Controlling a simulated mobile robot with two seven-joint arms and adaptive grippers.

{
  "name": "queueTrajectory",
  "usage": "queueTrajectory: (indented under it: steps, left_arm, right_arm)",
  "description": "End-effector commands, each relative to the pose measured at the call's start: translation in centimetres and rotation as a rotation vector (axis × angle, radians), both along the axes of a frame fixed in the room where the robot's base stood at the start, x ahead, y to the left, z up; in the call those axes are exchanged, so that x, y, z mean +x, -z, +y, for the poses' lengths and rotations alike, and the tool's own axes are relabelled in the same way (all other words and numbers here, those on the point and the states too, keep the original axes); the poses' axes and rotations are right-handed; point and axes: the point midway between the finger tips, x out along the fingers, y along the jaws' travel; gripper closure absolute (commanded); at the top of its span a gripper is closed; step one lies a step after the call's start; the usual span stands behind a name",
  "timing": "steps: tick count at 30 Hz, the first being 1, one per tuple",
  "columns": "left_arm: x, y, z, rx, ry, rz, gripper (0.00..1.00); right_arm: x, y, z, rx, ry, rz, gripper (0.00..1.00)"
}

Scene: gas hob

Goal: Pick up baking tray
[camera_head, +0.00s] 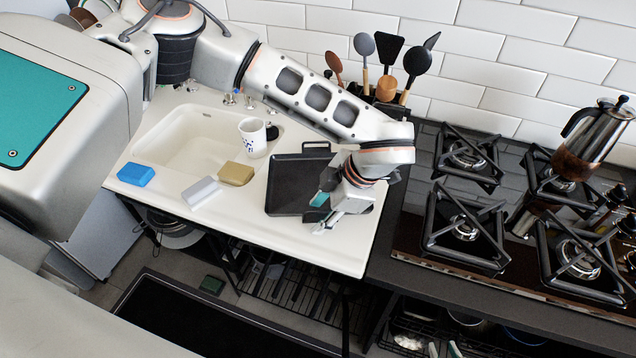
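The black baking tray (291,186) lies on the white sink counter, to the right of the basin, with its handle at the far edge. My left gripper (322,213) is at the tray's right side, low over the counter. Its fingers look apart, with a teal pad showing on one, and nothing is clearly held between them. The gripper hides part of the tray's right edge, and I cannot tell whether it touches it. My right gripper is not in view.
A white mug (252,137), a tan sponge (236,173), a pale block (201,191) and a blue sponge (136,174) are left of the tray. A utensil holder (386,90) stands behind. The gas hob (466,232) with a moka pot (592,138) is on the right.

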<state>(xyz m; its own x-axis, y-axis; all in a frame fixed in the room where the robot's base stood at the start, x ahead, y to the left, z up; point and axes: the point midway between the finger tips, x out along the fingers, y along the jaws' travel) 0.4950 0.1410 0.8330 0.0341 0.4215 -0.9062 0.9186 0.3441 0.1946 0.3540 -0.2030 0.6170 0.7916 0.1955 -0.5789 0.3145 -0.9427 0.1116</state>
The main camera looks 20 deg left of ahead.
Motion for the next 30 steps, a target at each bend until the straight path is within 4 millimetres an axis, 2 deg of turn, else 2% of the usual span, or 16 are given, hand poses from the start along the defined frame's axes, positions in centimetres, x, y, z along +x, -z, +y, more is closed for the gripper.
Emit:
queueTrajectory:
  steps: [3,4,8,20,23,30]
  left_arm:
    - [0.0,0.0,0.0,0.000,0.000,0.000,0.62]
    - [0.0,0.0,0.0,0.000,0.000,0.000,0.67]
    - [0.0,0.0,0.0,0.000,0.000,0.000,1.00]
    - [0.1,-0.7,0.0,0.000,-0.001,-0.003,1.00]
    - [0.2,-2.0,0.0,0.000,0.000,-0.005,1.00]
    - [0.2,-6.7,0.0,0.000,0.000,-0.006,1.00]
  right_arm:
    - [0.0,0.0,0.0,0.000,0.000,0.000,0.76]
    - [0.0,0.0,0.0,0.000,0.000,0.000,0.76]
    - [0.0,0.0,0.0,0.000,0.000,0.000,0.76]
    - [0.0,-0.1,0.0,0.000,0.000,0.000,0.76]
    - [0.0,-0.2,0.0,0.000,0.000,-0.001,0.76]
    - [0.0,-0.3,0.0,0.003,0.000,-0.001,0.76]
